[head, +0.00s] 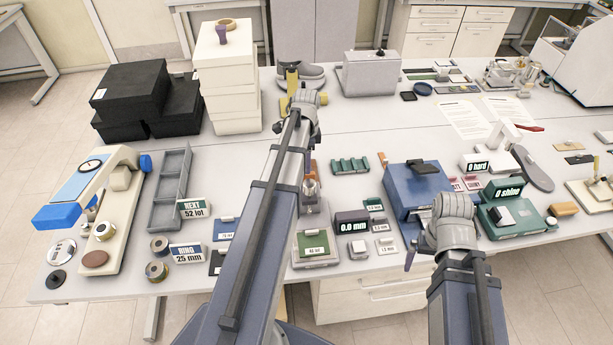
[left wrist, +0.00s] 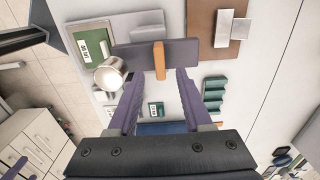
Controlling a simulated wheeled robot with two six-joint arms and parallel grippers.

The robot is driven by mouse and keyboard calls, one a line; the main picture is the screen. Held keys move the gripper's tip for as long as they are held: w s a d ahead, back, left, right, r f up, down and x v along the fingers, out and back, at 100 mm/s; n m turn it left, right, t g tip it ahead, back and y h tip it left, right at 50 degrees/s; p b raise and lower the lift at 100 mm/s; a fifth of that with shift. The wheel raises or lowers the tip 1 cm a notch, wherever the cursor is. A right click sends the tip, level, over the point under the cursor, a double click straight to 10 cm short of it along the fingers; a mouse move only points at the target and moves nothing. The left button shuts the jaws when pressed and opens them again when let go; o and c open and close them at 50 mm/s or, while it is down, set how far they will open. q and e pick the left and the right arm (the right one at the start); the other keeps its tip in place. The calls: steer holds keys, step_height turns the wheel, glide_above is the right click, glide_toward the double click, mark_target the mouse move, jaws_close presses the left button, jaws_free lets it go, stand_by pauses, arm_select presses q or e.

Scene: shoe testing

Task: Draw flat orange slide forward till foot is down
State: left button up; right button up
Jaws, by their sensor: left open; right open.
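In the left wrist view a flat orange slide (left wrist: 159,60) crosses a dark grey bar (left wrist: 190,55). My left gripper (left wrist: 158,82) is open, its two purple fingers reaching toward the bar, one on each side of the slide and apart from it. A silver cylinder (left wrist: 110,74) stands beside the bar's left end, near a green plate (left wrist: 88,48). I cannot tell whether the foot is down. In the head view the green plate (head: 314,243) is at the bench front, and my left arm hides much of the device. My right gripper (head: 421,240) is open and empty by a blue box.
The blue box (head: 407,185) stands on the right, near a green unit (head: 512,213). A 0.0 mm display (head: 352,225) and small blocks lie right of the green plate. A green rack (head: 350,166) stands behind. White boxes (head: 226,85) are at the back left.

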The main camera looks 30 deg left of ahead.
arm_select(q)
step_height(320, 180, down, 6)
steer(key=b, duration=0.5)
steer(key=shift+f+b, duration=0.25)
steer(key=shift+b, duration=0.15)
jaws_close()
stand_by(0.9)
